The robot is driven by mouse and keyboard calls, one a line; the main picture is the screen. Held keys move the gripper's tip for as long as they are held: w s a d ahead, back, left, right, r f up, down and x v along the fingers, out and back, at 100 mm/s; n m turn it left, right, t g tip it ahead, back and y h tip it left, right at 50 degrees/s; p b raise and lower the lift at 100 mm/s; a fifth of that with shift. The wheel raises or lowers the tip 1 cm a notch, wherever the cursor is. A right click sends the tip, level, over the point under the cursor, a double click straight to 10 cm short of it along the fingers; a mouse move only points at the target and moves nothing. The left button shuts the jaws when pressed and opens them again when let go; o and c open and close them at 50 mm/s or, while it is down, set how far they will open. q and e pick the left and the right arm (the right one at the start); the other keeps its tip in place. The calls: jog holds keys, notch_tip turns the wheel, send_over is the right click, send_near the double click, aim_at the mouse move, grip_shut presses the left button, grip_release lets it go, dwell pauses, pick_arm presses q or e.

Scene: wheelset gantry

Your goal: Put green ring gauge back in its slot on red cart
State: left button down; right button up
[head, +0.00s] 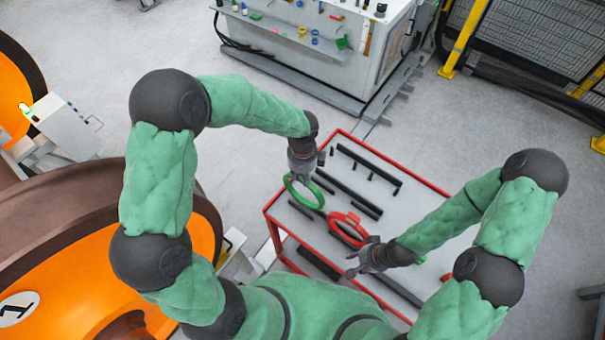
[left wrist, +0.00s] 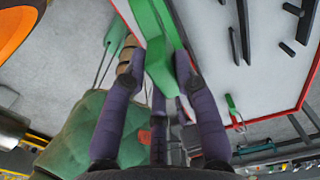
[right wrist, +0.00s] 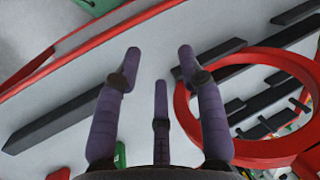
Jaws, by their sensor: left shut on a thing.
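The green ring gauge (head: 291,194) is held by my left gripper (head: 303,176) above the left edge of the red cart (head: 279,196). In the left wrist view the left fingers (left wrist: 166,70) are shut on the green ring gauge (left wrist: 157,40). My right gripper (head: 361,263) is over the front part of the cart, beside a red ring gauge (head: 334,232). In the right wrist view its fingers (right wrist: 158,58) are spread and empty, with the red ring (right wrist: 184,112) to their right. The green gauge's slot cannot be made out.
Dark bars and short posts (head: 369,166) stand on the grey cart top. A grey cabinet (head: 330,60) with small coloured parts is behind the cart. An orange and brown wheelset (head: 75,275) is at the left. Yellow posts and fencing (head: 465,38) are at the back right.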

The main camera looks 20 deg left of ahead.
jog(key=shift+r, duration=0.1)
dwell(0.3)
pick_arm(q)
jog(key=shift+f+b, duration=1.9)
jog(key=shift+f, duration=0.9)
pick_arm(e)
jog(key=shift+f, duration=2)
pick_arm(q)
jog(key=c, duration=0.9)
grip_release()
notch_tip(320, 180, up, 12)
jog(key=shift+r, duration=0.1)
pick_arm(e)
jog(key=shift+s, duration=0.1)
